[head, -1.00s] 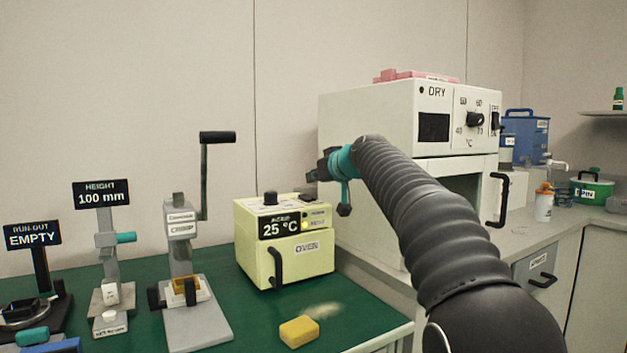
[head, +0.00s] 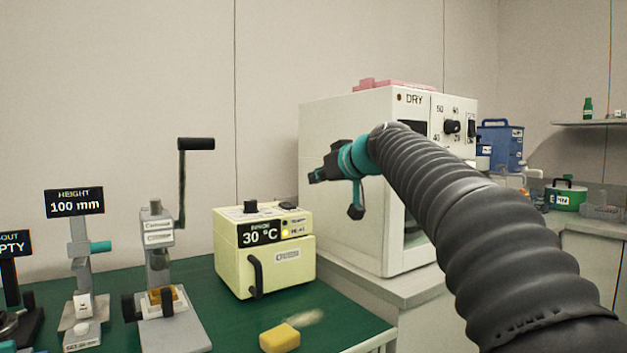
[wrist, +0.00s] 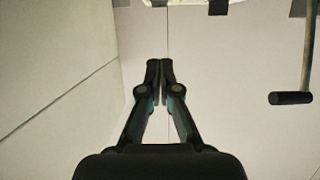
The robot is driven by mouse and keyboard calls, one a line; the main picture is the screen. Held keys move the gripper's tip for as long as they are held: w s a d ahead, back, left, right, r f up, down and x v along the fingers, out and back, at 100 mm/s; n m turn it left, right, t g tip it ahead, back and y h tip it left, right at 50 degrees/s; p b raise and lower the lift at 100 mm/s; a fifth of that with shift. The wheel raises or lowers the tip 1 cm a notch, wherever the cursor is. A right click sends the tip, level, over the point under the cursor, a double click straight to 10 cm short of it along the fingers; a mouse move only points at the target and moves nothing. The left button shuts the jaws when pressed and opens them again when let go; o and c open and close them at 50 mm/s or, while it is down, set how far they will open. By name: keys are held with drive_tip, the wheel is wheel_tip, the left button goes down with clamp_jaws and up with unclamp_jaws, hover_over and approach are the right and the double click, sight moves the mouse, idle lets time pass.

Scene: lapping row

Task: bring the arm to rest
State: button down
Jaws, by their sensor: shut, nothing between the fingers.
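My gripper (head: 318,177) is at the end of my dark ribbed arm, raised in the air in the head view. It appears in front of the white DRY cabinet (head: 340,240) and above and right of the yellow oven (head: 232,270). In the wrist view my gripper (wrist: 159,64) has its two fingers together with nothing between them. It points toward a bare pale wall.
The green bench (head: 190,295) holds the oven, a yellow block (head: 280,338), a press with a crank handle (head: 196,144) and a height gauge reading 100 mm (head: 74,202). The crank handle also shows in the wrist view (wrist: 291,98). Pink items (head: 385,85) lie on the cabinet.

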drive_tip(key=shift+s, duration=0.1)
drive_tip(key=s+d+f+m+g+h, duration=0.2)
drive_tip(key=s+d+f, duration=0.2)
drive_tip(key=s+f, duration=0.8)
drive_tip(key=s+d+f+m+g+h, duration=0.2)
drive_tip(key=s+d+f+h, duration=0.1)
drive_tip(key=s+f, duration=0.9)
drive_tip(key=s+d+f+m+g+h, duration=0.2)
drive_tip(key=s+d+f, duration=0.3)
drive_tip(key=s+f, duration=0.7)
drive_tip(key=s, duration=0.4)
drive_tip(key=shift+s+d+f+g+p, duration=0.2)
drive_tip(key=shift+g+p, duration=0.1)
drive_tip(key=shift+g, duration=0.1)
